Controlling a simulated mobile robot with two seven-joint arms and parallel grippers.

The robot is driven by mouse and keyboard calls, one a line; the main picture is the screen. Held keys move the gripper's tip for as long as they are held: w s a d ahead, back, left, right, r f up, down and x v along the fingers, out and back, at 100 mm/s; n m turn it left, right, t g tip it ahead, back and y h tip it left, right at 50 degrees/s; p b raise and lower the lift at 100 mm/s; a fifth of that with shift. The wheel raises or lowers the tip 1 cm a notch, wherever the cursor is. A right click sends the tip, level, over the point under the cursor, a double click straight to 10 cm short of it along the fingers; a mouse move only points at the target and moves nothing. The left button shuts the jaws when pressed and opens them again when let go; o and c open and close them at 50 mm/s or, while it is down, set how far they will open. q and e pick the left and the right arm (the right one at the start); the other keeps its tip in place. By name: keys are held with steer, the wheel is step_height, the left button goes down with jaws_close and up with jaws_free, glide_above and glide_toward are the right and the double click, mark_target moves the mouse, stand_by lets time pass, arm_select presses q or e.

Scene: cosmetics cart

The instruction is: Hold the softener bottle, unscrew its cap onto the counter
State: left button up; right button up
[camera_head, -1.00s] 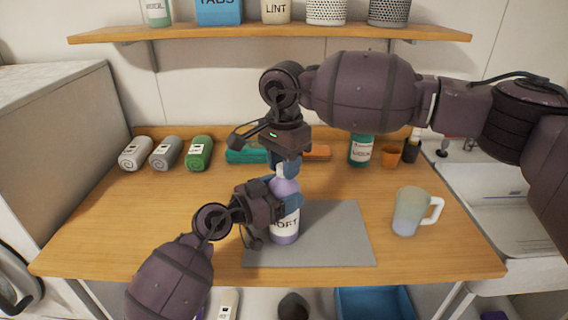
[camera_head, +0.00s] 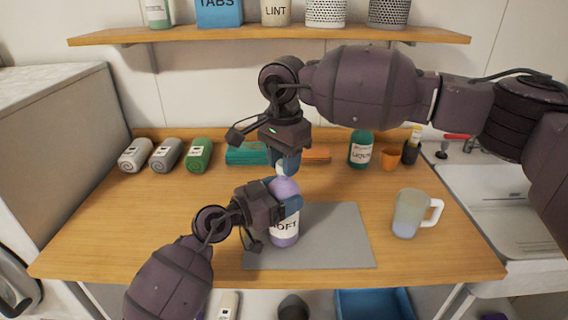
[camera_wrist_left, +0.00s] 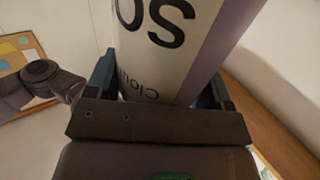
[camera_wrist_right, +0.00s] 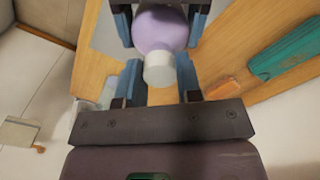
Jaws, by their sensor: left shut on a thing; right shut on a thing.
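The softener bottle (camera_head: 284,228) is lilac with a white label and stands at the left of the grey mat (camera_head: 340,235). My left gripper (camera_head: 288,206) is shut around its upper body; the left wrist view shows the label (camera_wrist_left: 160,60) between the fingers. My right gripper (camera_head: 286,163) is above the bottle, shut on the white cap (camera_wrist_right: 158,68). In the right wrist view, the cap sits between the blue fingers, in front of the lilac shoulder (camera_wrist_right: 160,28). I cannot tell whether the cap is clear of the neck, which is hidden.
A frosted mug (camera_head: 408,215) stands right of the mat. The wooden counter (camera_head: 120,225) is clear at the left.

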steer(key=shift+r, duration=0.5)
steer(key=shift+r, duration=2)
arm_select(q)
steer(key=o, duration=1.7)
